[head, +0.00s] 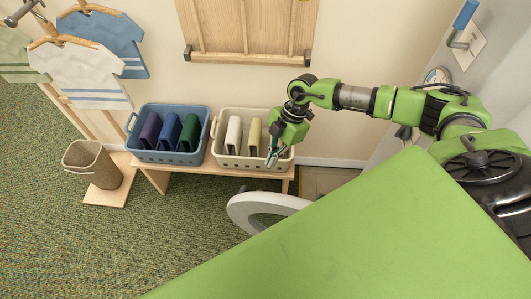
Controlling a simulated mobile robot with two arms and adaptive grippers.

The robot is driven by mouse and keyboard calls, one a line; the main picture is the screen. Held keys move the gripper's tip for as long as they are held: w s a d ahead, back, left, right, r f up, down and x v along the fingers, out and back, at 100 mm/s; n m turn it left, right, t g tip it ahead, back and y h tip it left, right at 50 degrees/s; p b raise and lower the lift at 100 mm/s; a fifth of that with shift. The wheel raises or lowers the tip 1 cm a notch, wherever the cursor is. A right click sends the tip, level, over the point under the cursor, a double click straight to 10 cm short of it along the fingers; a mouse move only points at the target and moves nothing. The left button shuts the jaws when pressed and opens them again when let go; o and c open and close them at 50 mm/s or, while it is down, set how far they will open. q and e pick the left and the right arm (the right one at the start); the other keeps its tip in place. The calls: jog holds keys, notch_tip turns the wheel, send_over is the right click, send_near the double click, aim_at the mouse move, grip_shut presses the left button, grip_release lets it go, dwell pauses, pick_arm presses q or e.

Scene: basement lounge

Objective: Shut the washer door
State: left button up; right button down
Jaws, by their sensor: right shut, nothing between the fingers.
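A white ring-shaped door (240,213), which looks like the washer door, stands out over the carpet below the bench, swung open. Its right and lower parts are hidden, and the washer's body cannot be made out. My right gripper (271,160) is shut and empty. In the picture it shows in front of the cream basket, above the door ring and apart from it. My left gripper is not in view.
A wooden bench (215,172) by the wall bears a blue basket (170,156) and a cream basket (228,160) with folded cloths. A woven bin (92,165) and a rack of hanging shirts (88,74) stand left. Carpet (120,245) at lower left is clear.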

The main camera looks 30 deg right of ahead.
jog(key=s+a+f+b, duration=0.1)
jog(key=a+f+b, duration=0.6)
jog(key=f, duration=0.1)
jog(key=shift+a, duration=0.3)
jog(key=shift+a, duration=0.1)
